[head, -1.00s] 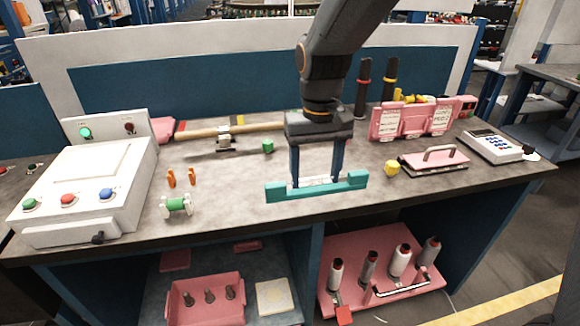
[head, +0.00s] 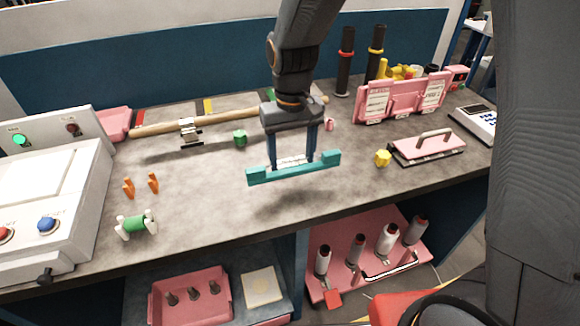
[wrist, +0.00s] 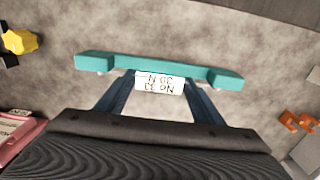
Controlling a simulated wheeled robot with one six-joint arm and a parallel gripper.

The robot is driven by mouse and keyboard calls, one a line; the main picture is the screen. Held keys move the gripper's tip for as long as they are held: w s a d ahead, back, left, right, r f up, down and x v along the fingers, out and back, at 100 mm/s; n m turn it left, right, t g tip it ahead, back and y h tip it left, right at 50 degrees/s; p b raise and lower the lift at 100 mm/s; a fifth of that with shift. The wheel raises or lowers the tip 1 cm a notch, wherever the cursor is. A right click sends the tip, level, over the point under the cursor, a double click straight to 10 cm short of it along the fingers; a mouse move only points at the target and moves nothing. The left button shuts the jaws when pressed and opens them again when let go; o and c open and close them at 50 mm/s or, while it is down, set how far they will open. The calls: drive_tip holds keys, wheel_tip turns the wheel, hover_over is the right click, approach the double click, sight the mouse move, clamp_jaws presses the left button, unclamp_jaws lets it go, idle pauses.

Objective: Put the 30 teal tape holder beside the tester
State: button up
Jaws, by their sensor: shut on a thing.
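The teal tape holder (head: 293,172) is a long bar with raised ends, held roughly level above the front middle of the bench. A shadow lies on the bench below it. My gripper (head: 292,161) is shut on its middle from above. A white keypad device (head: 474,124) stands at the bench's right end, and a white box with buttons (head: 45,195) at the left; I cannot tell which is the tester.
A yellow piece (head: 382,158) and a pink plate with a handle (head: 428,146) lie right of the holder. A pink rack (head: 402,98) stands behind them. At left are a green spool (head: 135,224) and orange pegs (head: 129,188). Bare bench (head: 205,190) lies between.

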sight(292, 170)
drive_tip(key=shift+f+p, duration=0.4)
drive_tip(key=shift+f, duration=1.65)
drive_tip(key=shift+f, duration=0.15)
drive_tip(key=o, duration=1.8)
drive_tip(key=shift+o, duration=0.2)
